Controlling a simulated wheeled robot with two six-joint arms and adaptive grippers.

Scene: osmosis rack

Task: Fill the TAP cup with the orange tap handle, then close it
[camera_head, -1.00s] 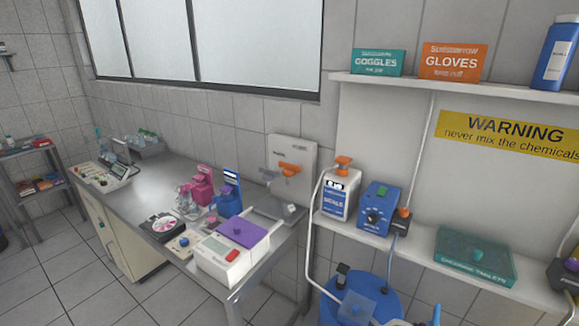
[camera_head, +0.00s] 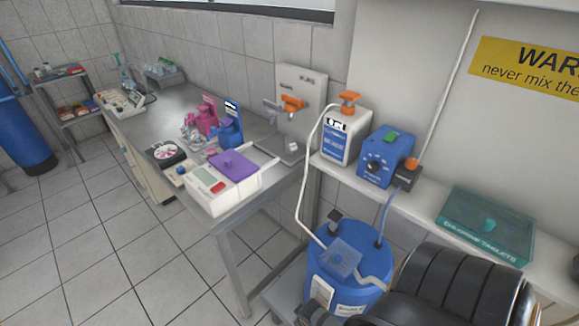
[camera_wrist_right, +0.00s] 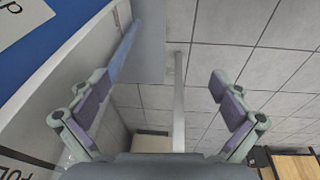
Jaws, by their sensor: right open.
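A tap with an orange handle (camera_head: 292,103) is mounted on a pale panel (camera_head: 305,78) at the back end of the steel bench. A small whitish cup-like object (camera_head: 292,146) stands below it; its label is too small to read. My right gripper (camera_wrist_right: 163,98) is open in the right wrist view, with nothing between its fingers. Tiled floor and part of a bench frame show beyond it. My left gripper is in neither view.
A second orange knob (camera_head: 349,98) tops a white unit on the shelf, beside a blue box (camera_head: 385,157). A blue barrel (camera_head: 345,270) with tubes stands below. Left floor is clear.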

